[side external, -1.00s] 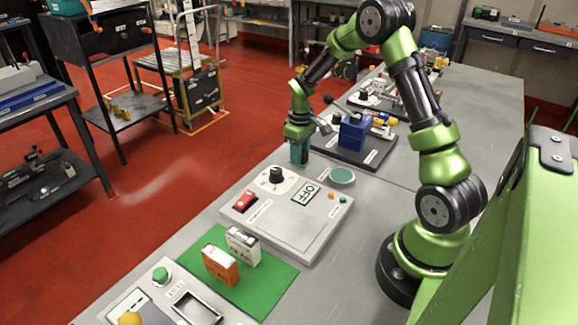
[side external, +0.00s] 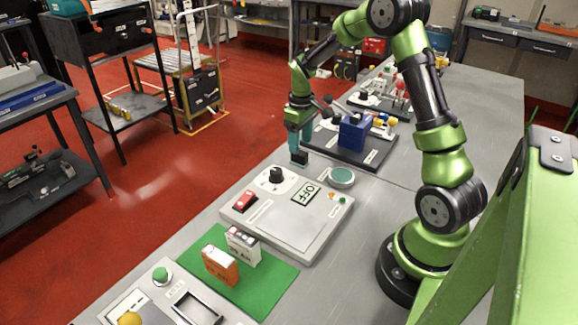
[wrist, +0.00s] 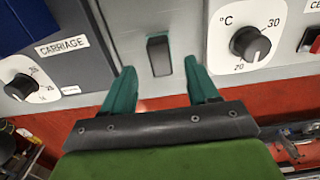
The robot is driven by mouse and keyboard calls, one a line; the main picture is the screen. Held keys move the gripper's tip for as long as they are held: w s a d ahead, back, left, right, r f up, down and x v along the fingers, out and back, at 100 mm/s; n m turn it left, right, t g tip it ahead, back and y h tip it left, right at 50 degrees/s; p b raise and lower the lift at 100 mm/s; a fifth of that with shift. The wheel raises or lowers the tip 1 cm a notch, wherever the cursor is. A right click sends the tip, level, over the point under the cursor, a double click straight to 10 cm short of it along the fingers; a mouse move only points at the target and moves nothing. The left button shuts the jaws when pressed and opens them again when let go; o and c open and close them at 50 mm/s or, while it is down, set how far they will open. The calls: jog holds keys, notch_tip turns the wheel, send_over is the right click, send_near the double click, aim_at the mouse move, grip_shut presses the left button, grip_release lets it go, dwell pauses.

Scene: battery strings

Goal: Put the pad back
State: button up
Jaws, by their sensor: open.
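A small dark block (side external: 299,158), which may be the pad, stands on the grey table between the hotplate-like unit and the blue machine. It also shows in the wrist view (wrist: 159,55), upright in the picture. My gripper (side external: 300,140) is over it, pointing down, with teal fingers. In the wrist view my gripper (wrist: 159,68) is open and empty, one finger to each side of the block with gaps on both sides. A round teal disc (side external: 341,175) lies at the back right corner of the unit. I cannot tell which of the two is the pad.
The grey unit (side external: 318,226) has a dark knob (side external: 276,174), a red switch (side external: 245,200) and an OFF display. The blue machine (side external: 353,133) on a dark base stands behind. A green mat (side external: 272,282) with two small boxes lies in front.

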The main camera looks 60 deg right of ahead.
notch_tip(320, 180, up, 7)
jog(key=s+a+r+m+t, duration=0.25)
jog(key=s+a+r, duration=0.25)
jog(key=a+r, duration=0.5)
jog(key=s+a+r+m+t+y, duration=0.1)
jog(key=s+a+t, duration=0.3)
jog(key=s+a, duration=0.7)
jog(key=shift+s+a+r+t+y, duration=0.15)
jog(key=shift+s+r+t+y, duration=0.15)
jog(key=shift+y, duration=0.2)
jog(key=shift+w+m, duration=0.15)
jog(key=shift+m, duration=0.1)
